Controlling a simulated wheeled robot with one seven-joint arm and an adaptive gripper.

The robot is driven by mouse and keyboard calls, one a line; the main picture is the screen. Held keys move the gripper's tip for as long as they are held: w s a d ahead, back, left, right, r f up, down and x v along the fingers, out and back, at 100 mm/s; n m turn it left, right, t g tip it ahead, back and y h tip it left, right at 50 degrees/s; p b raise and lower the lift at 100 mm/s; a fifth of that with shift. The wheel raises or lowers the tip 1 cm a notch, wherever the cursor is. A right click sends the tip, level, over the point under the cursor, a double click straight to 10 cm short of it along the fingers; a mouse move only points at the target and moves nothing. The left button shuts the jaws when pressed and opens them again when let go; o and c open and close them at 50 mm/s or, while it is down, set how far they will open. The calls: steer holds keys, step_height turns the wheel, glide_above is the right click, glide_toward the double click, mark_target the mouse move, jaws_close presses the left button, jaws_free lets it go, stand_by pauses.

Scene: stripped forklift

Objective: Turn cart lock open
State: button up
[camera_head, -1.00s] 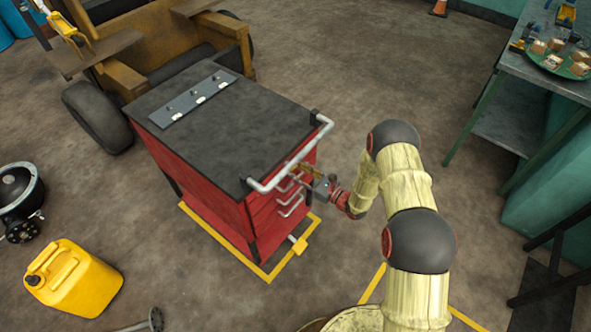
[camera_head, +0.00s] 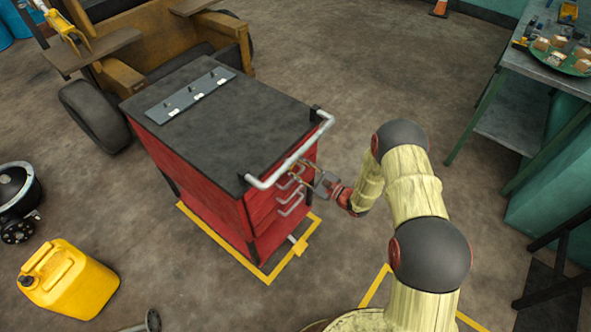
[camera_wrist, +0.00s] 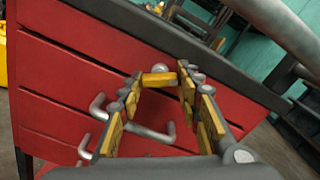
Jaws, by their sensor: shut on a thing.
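The red cart (camera_head: 215,195) has a dark top and a front face with several drawers. The cart lock (camera_wrist: 158,80) shows in the wrist view as a short yellow bar near the top of the drawer face, with a grey rounded part just behind it. My gripper (camera_head: 308,174) is in front of that face, below the cart's grey push bar. In the wrist view my gripper (camera_wrist: 160,86) has its yellow-padded fingers on both sides of the yellow bar, shut on it. In the head view the lock is too small to make out.
The grey push bar (camera_head: 296,152) juts out above my gripper. Bent drawer handles (camera_wrist: 150,132) lie close below the fingers. A yellow frame (camera_head: 268,277) surrounds the cart's foot.

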steer(key=n+b, duration=0.4)
steer(key=n, duration=0.2)
steer(key=shift+f+b, duration=0.2)
steer(key=shift+b, duration=0.15)
steer(key=n+b, duration=0.4)
steer(key=n, duration=0.1)
steer(key=shift+r+n, duration=0.1)
steer(key=shift+n, duration=0.3)
steer(key=shift+b, duration=0.35)
steer(key=o, duration=1.1)
steer(key=shift+c, duration=0.2)
steer(key=shift+o, duration=0.5)
steer(key=v, duration=1.2)
